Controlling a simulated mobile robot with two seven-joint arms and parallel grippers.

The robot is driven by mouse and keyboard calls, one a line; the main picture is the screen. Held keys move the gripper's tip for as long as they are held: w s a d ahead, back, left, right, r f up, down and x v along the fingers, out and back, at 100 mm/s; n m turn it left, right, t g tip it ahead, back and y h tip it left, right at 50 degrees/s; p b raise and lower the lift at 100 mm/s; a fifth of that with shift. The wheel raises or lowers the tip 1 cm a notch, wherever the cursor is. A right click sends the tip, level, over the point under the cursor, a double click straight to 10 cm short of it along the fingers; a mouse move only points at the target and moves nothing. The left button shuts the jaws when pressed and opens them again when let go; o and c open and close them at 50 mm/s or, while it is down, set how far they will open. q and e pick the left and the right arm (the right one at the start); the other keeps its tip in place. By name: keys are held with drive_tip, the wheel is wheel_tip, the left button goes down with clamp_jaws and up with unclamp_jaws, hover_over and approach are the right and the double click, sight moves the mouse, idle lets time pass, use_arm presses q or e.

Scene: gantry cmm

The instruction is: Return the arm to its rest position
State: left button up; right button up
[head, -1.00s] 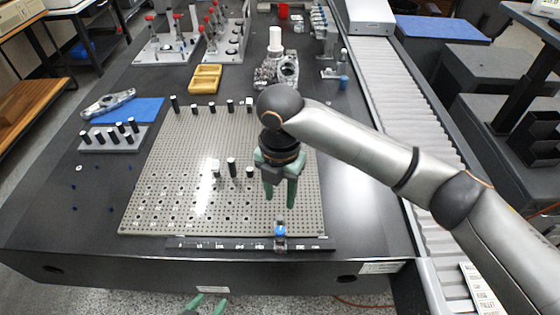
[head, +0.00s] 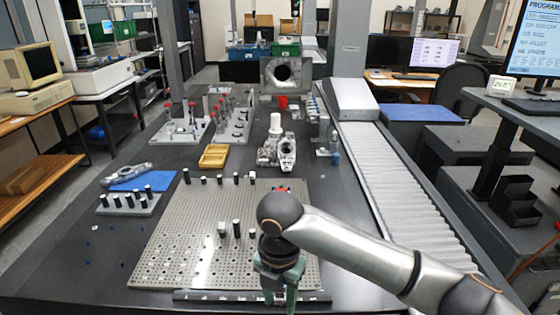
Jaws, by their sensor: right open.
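My right arm (head: 370,255) comes in from the lower right of the head view and reaches over the front right part of the perforated plate (head: 170,245). My right gripper (head: 278,292) points down at the plate's front edge, with green fingers apart and nothing seen between them. The fingertips are close to the bottom of the picture. My left gripper is not in view.
Several black pins (head: 237,228) stand on the plate. A pin block (head: 128,204) and a blue mat (head: 145,180) lie left of it. A yellow tray (head: 214,156) and metal castings (head: 277,152) stand behind. A roller conveyor (head: 400,175) runs along the right.

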drive_tip(key=s+a+f+m+t+y+p, duration=0.3)
drive_tip(key=a+f+m+y, duration=0.2)
drive_tip(key=f+m+y, duration=0.55)
use_arm(q)
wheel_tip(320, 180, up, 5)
drive_tip(key=shift+p, duration=0.85)
use_arm(e)
drive_tip(key=s+d+f+m+t+h, duration=0.2)
drive_tip(key=s+d+f+m, duration=0.1)
drive_tip(key=d+m, duration=0.3)
drive_tip(key=s+d+f+m+t+h, duration=0.2)
drive_tip(key=s+d+m, duration=0.3)
drive_tip(key=d, duration=0.3)
drive_tip(key=s+d+f+m+t+h, duration=0.2)
drive_tip(key=s+d+f+m+h, duration=0.1)
drive_tip(key=d+m, duration=0.4)
drive_tip(key=shift+s+d+f+h, duration=0.4)
drive_tip(key=shift+s+d+h, duration=0.15)
drive_tip(key=shift+s, duration=0.15)
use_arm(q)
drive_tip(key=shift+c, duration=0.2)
use_arm(e)
drive_tip(key=shift+a, duration=0.1)
